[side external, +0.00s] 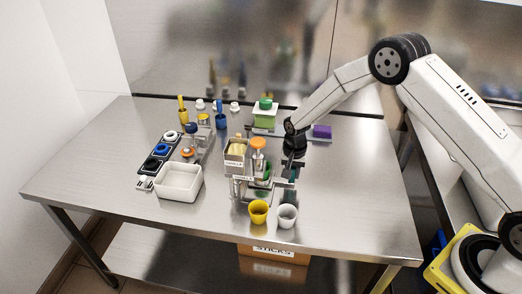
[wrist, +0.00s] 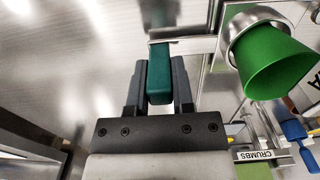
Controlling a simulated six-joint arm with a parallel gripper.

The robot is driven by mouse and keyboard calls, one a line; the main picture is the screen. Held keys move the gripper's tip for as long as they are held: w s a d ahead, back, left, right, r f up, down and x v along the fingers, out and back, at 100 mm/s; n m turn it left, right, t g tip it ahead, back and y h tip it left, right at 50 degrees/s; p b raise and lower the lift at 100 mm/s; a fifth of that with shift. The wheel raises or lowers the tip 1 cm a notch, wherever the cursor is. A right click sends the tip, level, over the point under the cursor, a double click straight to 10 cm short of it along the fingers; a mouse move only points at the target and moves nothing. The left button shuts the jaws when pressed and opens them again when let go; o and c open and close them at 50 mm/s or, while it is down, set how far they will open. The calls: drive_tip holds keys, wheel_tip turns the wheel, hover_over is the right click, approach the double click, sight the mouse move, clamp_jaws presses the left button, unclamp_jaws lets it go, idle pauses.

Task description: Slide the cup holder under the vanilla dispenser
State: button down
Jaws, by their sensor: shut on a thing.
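My gripper (wrist: 158,90) is shut on a teal handle (wrist: 160,70) of the cup holder, which fills the gap between its two fingers. The cup holder's metal ring (wrist: 238,28) holds a green cup (wrist: 275,62) to the right of the fingers. In the side view my gripper (side external: 291,162) is low at the right of the dispenser stand, and the green cup there is mostly hidden. Two dispensers stand together, one cream (side external: 236,151) and one with an orange top (side external: 258,143). In the wrist view, one label edge shows only an "A".
A yellow cup (side external: 258,212) and a white cup (side external: 287,216) stand in front of the dispensers. A white bin (side external: 179,183) and a dark rack (side external: 158,161) are at left. A green-lidded container (side external: 265,117) and a purple block (side external: 322,132) are behind. The table's right front is clear.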

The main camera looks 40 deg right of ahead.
drive_tip(key=shift+s+a, duration=1.9)
drive_tip(key=shift+a, duration=0.15)
drive_tip(key=shift+c, duration=2.4)
unclamp_jaws()
drive_tip(key=shift+s, duration=0.1)
drive_tip(key=shift+r, duration=0.1)
drive_tip(key=shift+r, duration=0.35)
wheel_tip(320, 180, up, 7)
